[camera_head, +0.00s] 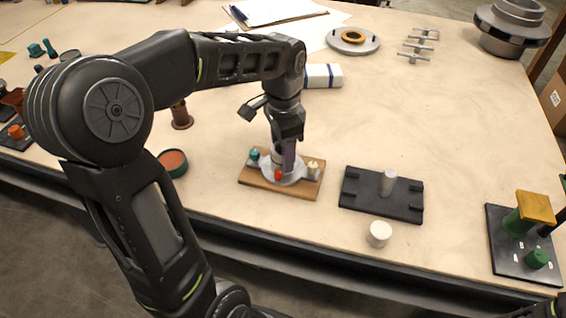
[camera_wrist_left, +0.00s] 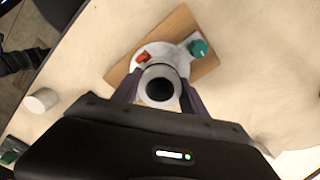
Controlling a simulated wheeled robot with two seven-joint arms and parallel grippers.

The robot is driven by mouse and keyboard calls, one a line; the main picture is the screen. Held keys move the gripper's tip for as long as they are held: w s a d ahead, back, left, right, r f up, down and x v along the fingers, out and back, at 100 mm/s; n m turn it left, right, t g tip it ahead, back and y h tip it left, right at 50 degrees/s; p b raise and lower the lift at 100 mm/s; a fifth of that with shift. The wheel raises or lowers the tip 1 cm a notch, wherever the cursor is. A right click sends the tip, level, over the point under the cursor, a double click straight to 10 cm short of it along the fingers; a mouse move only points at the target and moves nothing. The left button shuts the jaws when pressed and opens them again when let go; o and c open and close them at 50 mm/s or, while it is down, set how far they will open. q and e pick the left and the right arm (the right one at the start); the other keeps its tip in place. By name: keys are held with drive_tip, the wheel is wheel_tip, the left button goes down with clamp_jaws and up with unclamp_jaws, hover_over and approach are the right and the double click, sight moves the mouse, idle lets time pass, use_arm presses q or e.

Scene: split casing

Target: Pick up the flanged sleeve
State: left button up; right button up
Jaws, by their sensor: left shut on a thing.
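The flanged sleeve (camera_wrist_left: 160,86) is a pale grey tube with a dark round bore, seen from above in the left wrist view. It stands over a light round disc (camera_wrist_left: 138,60) on a wooden board (camera_head: 258,181); whether the disc is its flange I cannot tell. My left gripper (camera_head: 284,158) points down over the board and is shut on the sleeve, one finger on each side in the left wrist view (camera_wrist_left: 160,92). In the head view the gripper hides most of the sleeve. A red part (camera_head: 278,175) and a teal knob (camera_head: 254,154) sit beside it.
A black plate with an upright grey pin (camera_head: 388,183) lies right of the board, with a white cylinder (camera_head: 379,234) in front. A round orange-topped container (camera_head: 173,162) stands left. A black plate with green parts (camera_head: 522,245) is far right. The table behind the black plate is clear.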

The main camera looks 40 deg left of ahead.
use_arm(q)
clamp_jaws()
drive_tip(key=shift+r, duration=0.25)
drive_tip(key=shift+w+r, duration=0.1)
drive_tip(key=shift+r, duration=0.2)
wheel_tip(320, 180, up, 9)
drive_tip(key=p, duration=0.1)
idle(0.4)
idle(0.4)
drive_tip(key=shift+o, duration=2.2)
unclamp_jaws()
clamp_jaws()
